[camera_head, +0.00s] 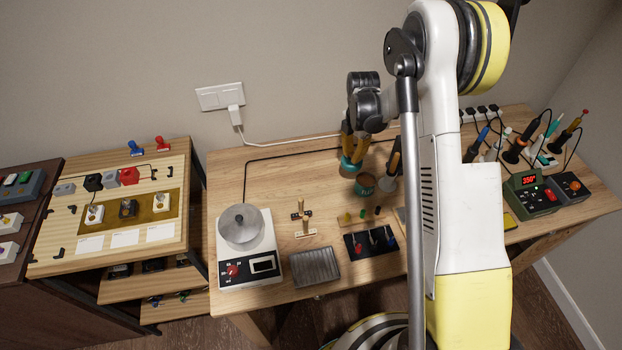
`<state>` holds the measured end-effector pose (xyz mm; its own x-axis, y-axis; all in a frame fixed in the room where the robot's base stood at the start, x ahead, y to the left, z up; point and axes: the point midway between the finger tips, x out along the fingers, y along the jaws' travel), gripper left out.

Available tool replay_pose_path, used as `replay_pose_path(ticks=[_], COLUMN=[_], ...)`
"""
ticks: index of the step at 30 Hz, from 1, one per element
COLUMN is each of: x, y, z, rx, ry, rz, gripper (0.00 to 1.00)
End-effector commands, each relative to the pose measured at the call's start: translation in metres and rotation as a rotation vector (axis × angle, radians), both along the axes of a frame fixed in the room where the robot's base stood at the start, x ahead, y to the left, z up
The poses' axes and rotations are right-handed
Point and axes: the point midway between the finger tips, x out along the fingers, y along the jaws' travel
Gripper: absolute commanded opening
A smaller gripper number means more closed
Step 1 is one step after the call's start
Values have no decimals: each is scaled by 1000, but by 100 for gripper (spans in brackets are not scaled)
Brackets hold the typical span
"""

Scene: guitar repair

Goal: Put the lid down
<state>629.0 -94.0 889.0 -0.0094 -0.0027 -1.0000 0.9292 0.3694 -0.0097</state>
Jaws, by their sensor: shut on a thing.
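My gripper (351,162) is at the back middle of the table, pointing down, with orange and teal parts near its tips. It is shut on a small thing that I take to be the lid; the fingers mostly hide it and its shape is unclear. A small round tin (364,185) with a teal label and a brown top stands on the table just in front of and to the right of the fingertips. I cannot tell whether the held thing touches the table.
A hot plate (250,268) with a metal pot (240,228) stands at the left. A ribbed metal tray (315,267) and a black switch stand (371,243) lie in front. Soldering stations (533,196) stand right. Table behind the pot is clear apart from a cable.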

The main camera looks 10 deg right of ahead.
Motion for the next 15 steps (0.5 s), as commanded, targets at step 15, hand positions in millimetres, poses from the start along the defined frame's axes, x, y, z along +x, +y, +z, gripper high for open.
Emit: replay_pose_path(ticks=[15], x=[30], y=[93], z=[-59], rx=[0], ry=[0], rz=[2], gripper=[0])
